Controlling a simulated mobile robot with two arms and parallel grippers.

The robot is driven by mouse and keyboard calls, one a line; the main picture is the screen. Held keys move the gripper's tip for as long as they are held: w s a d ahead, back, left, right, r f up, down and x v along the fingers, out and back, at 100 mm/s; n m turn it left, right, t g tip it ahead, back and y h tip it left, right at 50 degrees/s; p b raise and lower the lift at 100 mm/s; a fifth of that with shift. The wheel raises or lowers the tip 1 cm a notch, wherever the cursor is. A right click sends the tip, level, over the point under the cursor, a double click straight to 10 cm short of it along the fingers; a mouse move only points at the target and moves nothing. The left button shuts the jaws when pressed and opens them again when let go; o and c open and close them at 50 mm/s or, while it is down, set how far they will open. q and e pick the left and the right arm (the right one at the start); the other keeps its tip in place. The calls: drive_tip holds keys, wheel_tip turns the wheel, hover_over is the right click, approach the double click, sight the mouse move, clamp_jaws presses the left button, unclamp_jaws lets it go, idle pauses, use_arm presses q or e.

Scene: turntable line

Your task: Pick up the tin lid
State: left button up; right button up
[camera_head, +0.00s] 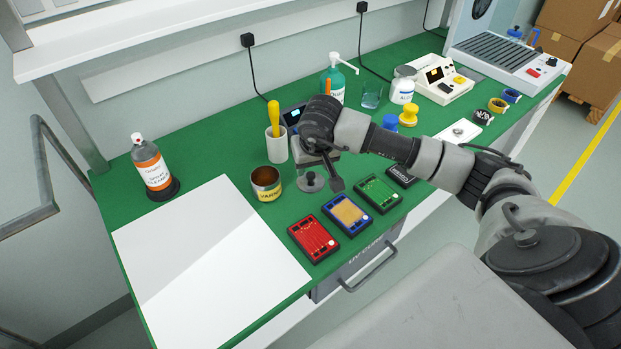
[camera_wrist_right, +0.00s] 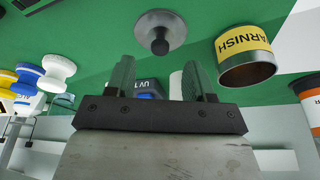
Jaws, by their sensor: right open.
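The tin lid (camera_head: 311,182) is a round grey metal disc with a dark knob, lying flat on the green bench to the right of the open varnish tin (camera_head: 267,184). In the right wrist view the lid (camera_wrist_right: 174,33) shows knob towards me, beyond the fingertips, and the yellow-labelled tin (camera_wrist_right: 246,62) is to its right. My right gripper (camera_wrist_right: 163,73) is open, with nothing between its fingers. In the head view it is over the bench close to the lid, apart from it. My left gripper is not in view.
A cup with a yellow-handled tool (camera_head: 276,147) stands behind the varnish tin. A white sheet (camera_head: 205,265) and spray bottle (camera_head: 151,165) are at left. Bottles and devices fill the back right.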

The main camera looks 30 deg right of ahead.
sight(311, 174)
drive_tip(key=p+x, duration=0.1)
drive_tip(key=x, duration=0.3)
drive_tip(key=shift+w+d+f, duration=0.1)
drive_tip(key=shift+w+f, duration=0.05)
drive_tip(key=shift+f, duration=0.15)
drive_tip(key=c, duration=1)
